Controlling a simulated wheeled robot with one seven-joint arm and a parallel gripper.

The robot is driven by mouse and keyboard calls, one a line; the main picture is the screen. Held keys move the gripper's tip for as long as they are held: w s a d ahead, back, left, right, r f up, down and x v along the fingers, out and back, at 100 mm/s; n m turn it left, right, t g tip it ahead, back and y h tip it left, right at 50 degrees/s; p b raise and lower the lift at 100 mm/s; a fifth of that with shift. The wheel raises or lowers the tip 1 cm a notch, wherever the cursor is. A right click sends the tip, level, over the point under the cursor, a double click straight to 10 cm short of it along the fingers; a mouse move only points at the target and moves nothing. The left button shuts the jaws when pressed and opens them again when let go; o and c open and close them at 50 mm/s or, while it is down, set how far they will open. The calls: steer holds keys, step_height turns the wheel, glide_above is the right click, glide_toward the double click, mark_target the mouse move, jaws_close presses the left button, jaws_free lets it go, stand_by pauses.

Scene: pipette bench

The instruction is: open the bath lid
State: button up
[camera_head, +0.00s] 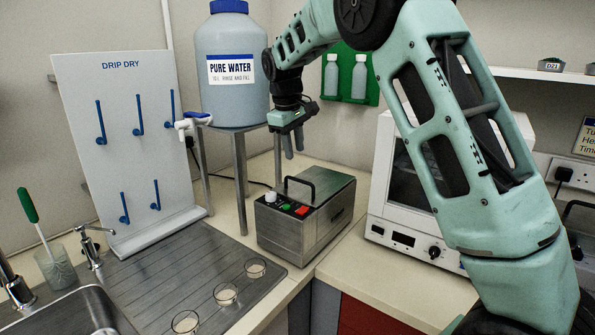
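The bath (295,233) is a steel box with a dark front panel, a white knob and red and green buttons. It stands on the bench corner in the head view. Its metal lid (328,188) lies shut on top, with a black arched handle (299,180) standing up from it. My gripper (294,145) hangs above and behind the handle, fingers pointing down, apart from it. The fingers look separated by a narrow gap, with nothing seen between them.
A pure water tank (233,105) on a metal stand is close left of my gripper. A white oven (403,190) stands right of the bath. A drip-dry board (110,140), a sink (65,320) and several glass dishes (226,294) are at left.

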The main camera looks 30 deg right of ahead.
mark_target(298, 179)
steer(key=f, duration=0.2)
steer(key=d+f+p, duration=0.1)
steer(key=f, duration=0.5)
steer(key=shift+w+d+f, duration=0.15)
steer(key=shift+w+d, duration=0.1)
steer(key=shift+w, duration=0.05)
jaws_close()
